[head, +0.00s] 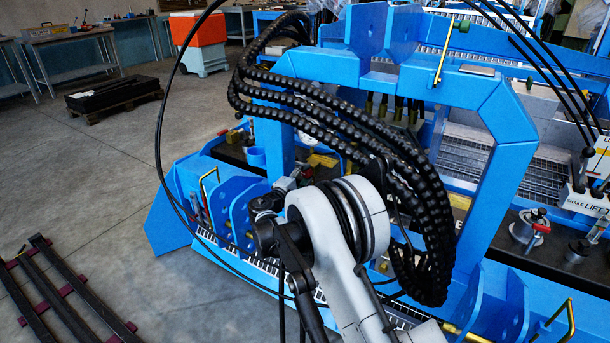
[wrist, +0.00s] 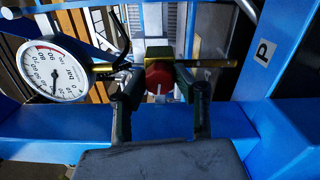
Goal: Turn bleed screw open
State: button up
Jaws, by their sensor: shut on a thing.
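In the wrist view a round red knob with a white mark (wrist: 158,77), which appears to be the bleed screw, sits on a brass pipe (wrist: 217,64). My gripper (wrist: 160,88) has its two dark fingers on either side of the knob and is shut on it. The white mark on the knob's face points roughly up and down in the picture. In the head view my own arm hides the gripper and the knob.
A pressure gauge (wrist: 54,69) stands close left of my fingers, its needle near the low end. Blue frame beams (wrist: 285,140) surround the spot. In the head view black ribbed hoses (head: 330,115) loop beside my arm inside the blue frame (head: 500,170).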

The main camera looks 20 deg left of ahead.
jog(key=shift+n, duration=0.6)
jog(key=o, duration=1.1)
jog(key=shift+s, duration=0.1)
jog(key=s, duration=0.4)
jog(key=s+a, duration=0.1)
jog(key=s, duration=0.2)
jog(key=s+a, duration=0.1)
jog(key=s, duration=0.3)
jog(key=shift+s+a, duration=0.1)
jog(key=shift+s, duration=0.25)
